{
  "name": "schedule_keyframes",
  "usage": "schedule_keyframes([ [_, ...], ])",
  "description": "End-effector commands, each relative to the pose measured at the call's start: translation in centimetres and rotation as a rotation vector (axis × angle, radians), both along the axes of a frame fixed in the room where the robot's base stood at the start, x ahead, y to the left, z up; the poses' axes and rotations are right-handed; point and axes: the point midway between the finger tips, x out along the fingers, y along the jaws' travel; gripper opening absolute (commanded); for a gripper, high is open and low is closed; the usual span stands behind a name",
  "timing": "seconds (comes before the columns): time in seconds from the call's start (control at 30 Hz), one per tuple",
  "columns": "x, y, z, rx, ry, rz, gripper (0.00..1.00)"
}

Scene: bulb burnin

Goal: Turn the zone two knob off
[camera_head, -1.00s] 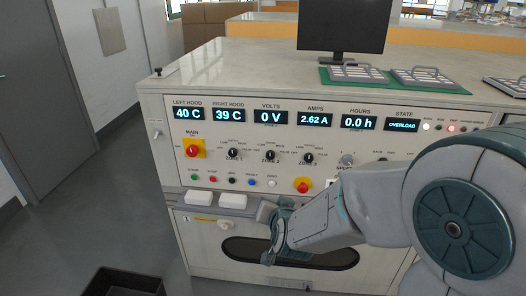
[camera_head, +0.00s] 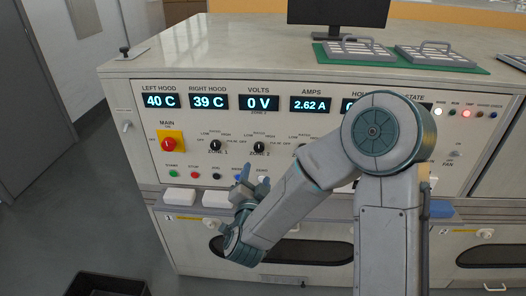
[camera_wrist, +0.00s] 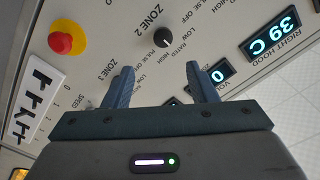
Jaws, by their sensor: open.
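The zone two knob (camera_head: 259,147) is a small black dial on the front panel, between two like knobs, with setting words around it. It also shows in the wrist view (camera_wrist: 160,38), beside its ZONE 2 label; its pointer is too small to read surely. My gripper (camera_head: 244,172) is just below and left of the knob in the head view, close to the panel. In the wrist view my gripper (camera_wrist: 162,78) is open and empty, its two blue-grey fingers apart, with the knob beyond the gap. The knob is not between the fingers.
The zone one knob (camera_head: 215,146) is to the left; the zone three knob (camera_head: 303,148) is partly near my arm. A red main switch (camera_head: 169,143), small buttons and displays share the panel. A red stop button (camera_wrist: 66,40) on yellow shows in the wrist view. White blocks (camera_head: 180,196) sit below.

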Motion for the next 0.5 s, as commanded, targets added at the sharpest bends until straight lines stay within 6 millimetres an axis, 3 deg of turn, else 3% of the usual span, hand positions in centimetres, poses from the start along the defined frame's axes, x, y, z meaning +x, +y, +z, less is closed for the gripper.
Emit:
schedule_keyframes([
  [0.3,6.8,0.0,0.1,0.002,0.002,0.003,0.52],
  [0.5,10.0,-0.2,0.1,0.001,0.002,0.003,0.52],
])
